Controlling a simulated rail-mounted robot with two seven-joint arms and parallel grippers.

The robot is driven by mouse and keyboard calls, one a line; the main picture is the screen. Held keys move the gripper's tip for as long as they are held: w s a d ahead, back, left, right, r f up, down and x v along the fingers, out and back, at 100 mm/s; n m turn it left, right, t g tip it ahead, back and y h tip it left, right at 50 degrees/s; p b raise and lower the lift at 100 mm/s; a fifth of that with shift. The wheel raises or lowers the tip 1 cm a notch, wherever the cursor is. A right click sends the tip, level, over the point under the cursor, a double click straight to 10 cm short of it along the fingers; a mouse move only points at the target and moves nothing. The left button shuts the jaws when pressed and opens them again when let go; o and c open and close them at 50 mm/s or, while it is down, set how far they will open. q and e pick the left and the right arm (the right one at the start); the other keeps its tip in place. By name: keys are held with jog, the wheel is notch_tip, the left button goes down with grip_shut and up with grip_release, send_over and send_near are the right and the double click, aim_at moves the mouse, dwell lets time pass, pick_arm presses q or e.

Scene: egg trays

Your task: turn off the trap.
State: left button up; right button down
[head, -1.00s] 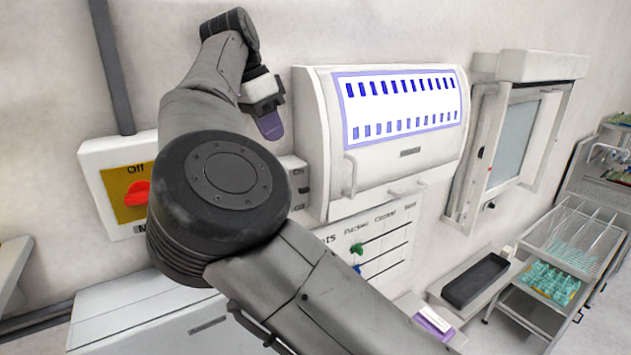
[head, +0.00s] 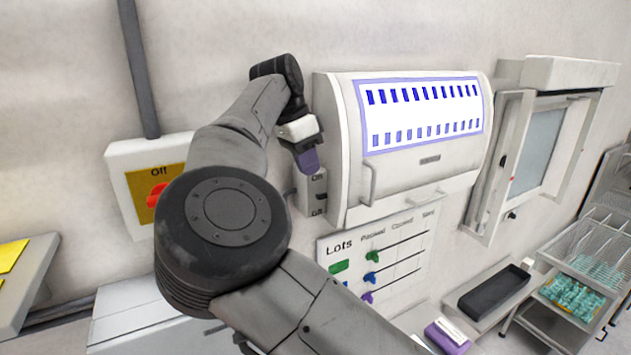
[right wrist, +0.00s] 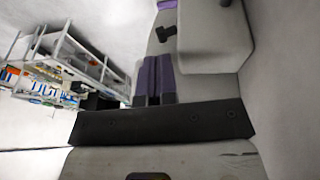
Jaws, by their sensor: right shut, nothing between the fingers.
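The trap (head: 432,160) is a white wall box with a window of lit blue bars, in the head view's middle. A small switch box (head: 314,203) with "On" and "Off" labels and dark switches sits on its left side. My right gripper (head: 309,162), with purple fingertips, is shut and empty just above this box; contact cannot be told. In the right wrist view, the shut purple fingers (right wrist: 153,80) point toward a grey panel with a black switch-like part (right wrist: 165,32), beside a white casing (right wrist: 215,35). My left gripper is not in view.
A yellow wall switch box (head: 118,160) with a red knob is at left, partly behind my arm. A Lots board (head: 400,262) hangs below the trap. A framed window (head: 540,140), a black tray (head: 493,287) and wire racks (head: 600,240) stand to the right.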

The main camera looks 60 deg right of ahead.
aim_at(320, 195)
jog(key=shift+p+x, duration=0.5)
jog(key=shift+x, duration=1.8)
jog(key=shift+f, duration=0.1)
